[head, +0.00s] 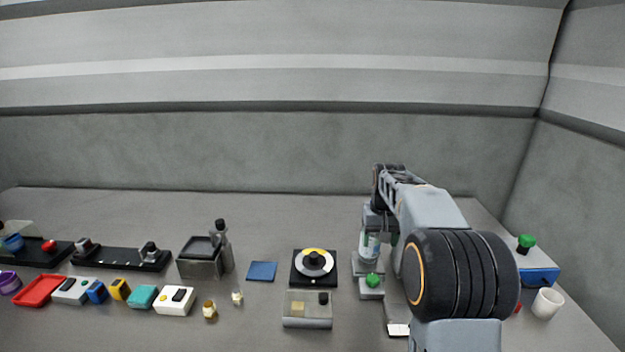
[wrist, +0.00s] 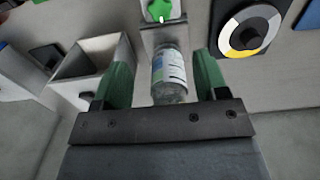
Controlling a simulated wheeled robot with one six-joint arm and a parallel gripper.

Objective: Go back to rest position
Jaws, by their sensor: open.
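My gripper (wrist: 163,68) is open, with its two green fingers on either side of a clear bottle (wrist: 169,75) with a white, blue and green label. Gaps show between the bottle and both fingers. In the head view the bottle (head: 370,246) is on a grey device at the right of the bench, below the end of my arm. A green button (head: 372,280) is at the device's front; it also shows in the wrist view (wrist: 158,9). My arm hides part of the device in the head view.
A black unit with a yellow, white and grey disc (head: 315,263) is left of the device, behind a clear box (head: 307,311). A white cup (head: 547,303) and a blue box (head: 541,277) are at the right. Many small items line the left. The back is clear.

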